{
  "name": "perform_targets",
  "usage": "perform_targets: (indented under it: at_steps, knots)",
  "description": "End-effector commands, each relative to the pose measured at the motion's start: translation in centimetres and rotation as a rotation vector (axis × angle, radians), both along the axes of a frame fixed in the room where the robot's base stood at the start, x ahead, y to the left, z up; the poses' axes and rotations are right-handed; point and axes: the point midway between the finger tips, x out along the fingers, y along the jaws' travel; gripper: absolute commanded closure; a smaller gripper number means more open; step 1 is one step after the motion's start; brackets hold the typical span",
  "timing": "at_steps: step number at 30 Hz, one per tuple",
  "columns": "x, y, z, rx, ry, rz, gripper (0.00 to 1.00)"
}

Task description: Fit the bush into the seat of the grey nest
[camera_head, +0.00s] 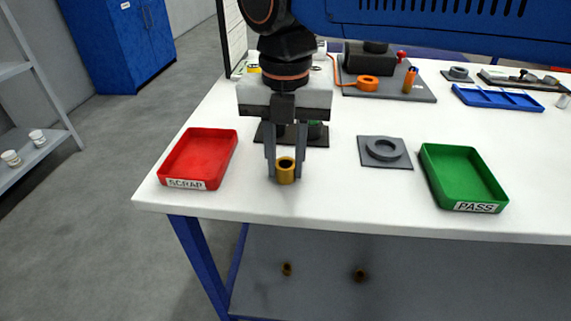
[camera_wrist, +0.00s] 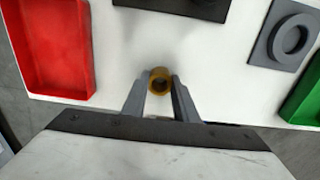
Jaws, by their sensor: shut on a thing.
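A brass-coloured bush (camera_head: 285,173), a short hollow cylinder, is upright between the fingers of my gripper (camera_head: 285,170) near the table's front edge. My gripper is shut on it. In the wrist view the bush (camera_wrist: 160,80) shows its open bore between the two fingertips (camera_wrist: 160,88). I cannot tell whether its base touches the table. The grey nest (camera_head: 385,152) is a square plate with a raised ring seat, to the right of my gripper. The nest also shows at the upper right of the wrist view (camera_wrist: 284,36), and its ring looks empty.
A red SCRAP tray (camera_head: 182,185) stands left and a green PASS tray (camera_head: 486,207) stands right of the nest. A dark plate with fixtures (camera_head: 265,137) sits behind my gripper. A blue tray (camera_head: 480,97) lies farther back. The white table between gripper and nest is clear.

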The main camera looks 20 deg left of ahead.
Motion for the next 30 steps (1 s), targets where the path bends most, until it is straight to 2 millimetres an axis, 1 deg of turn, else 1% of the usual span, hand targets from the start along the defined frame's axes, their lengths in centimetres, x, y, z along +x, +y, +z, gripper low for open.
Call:
perform_targets:
  at_steps: [5, 12, 20, 30]
  knots:
    - [0.0, 0.0, 1.0, 0.001, -0.001, 0.000, 0.99]
    - [0.0, 0.0, 3.7, 0.003, -0.001, 0.000, 0.99]
    - [-4.2, -1.3, 3.5, 0.001, -0.001, 0.004, 0.99]
    - [-11.5, -3.6, 3.5, 0.001, -0.001, 0.006, 0.99]
